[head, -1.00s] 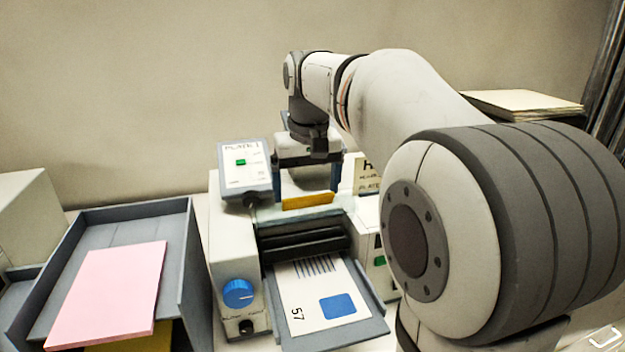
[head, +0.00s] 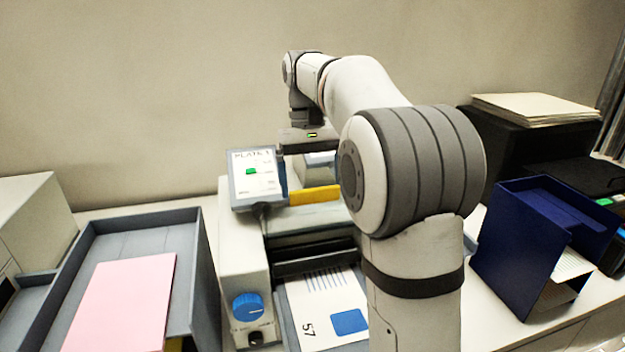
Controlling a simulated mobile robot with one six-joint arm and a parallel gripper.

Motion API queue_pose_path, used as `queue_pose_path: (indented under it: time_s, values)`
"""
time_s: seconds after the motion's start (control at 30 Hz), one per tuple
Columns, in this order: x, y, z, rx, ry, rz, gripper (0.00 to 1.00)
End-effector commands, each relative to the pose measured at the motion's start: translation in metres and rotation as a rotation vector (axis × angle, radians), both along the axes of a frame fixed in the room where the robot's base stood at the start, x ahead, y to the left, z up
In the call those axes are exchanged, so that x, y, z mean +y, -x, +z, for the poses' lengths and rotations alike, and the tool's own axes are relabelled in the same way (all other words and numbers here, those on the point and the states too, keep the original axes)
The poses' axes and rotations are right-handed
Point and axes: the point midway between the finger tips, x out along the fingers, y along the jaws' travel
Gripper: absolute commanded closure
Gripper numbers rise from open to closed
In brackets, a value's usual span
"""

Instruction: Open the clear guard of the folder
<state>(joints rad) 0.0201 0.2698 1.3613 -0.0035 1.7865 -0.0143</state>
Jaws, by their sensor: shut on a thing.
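The folder (head: 236,265) is a pale machine with a tilted display panel, a blue knob and a printed sheet marked 57 (head: 322,308) on its front tray. A yellow bar (head: 314,196) lies across it at the top of the guard area. The clear guard is hard to make out against the pale and dark parts below the bar. My gripper (head: 306,184) points down at the yellow bar and is shut on it. Its left finger shows at the bar's left end. My arm hides the right finger and the folder's right side.
A grey tray with a pink sheet (head: 122,300) stands at left. A dark blue holder (head: 530,250) stands at right, before a black machine (head: 505,150) with a paper stack (head: 535,108) on top. The wall is behind.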

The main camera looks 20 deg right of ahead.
Motion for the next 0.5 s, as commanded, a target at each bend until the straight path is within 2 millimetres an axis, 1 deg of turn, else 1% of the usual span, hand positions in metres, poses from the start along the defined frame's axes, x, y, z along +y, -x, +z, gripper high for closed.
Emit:
queue_pose_path:
  time_s: [0.03,0.17,0.2,0.3,0.5]
  values:
    - [0.0002,-0.0012,-0.0061,0.007,0.001,0.001,0.5]
    - [0.0004,-0.0011,-0.0064,0.007,0.001,0.001,0.5]
    - [0.0004,-0.0011,-0.0064,0.007,0.0,0.002,0.09]
    - [0.0006,-0.0009,-0.006,0.006,0.0,0.002,0.0]
    - [0.0008,-0.0005,-0.003,0.003,0.0,0.002,0.0]
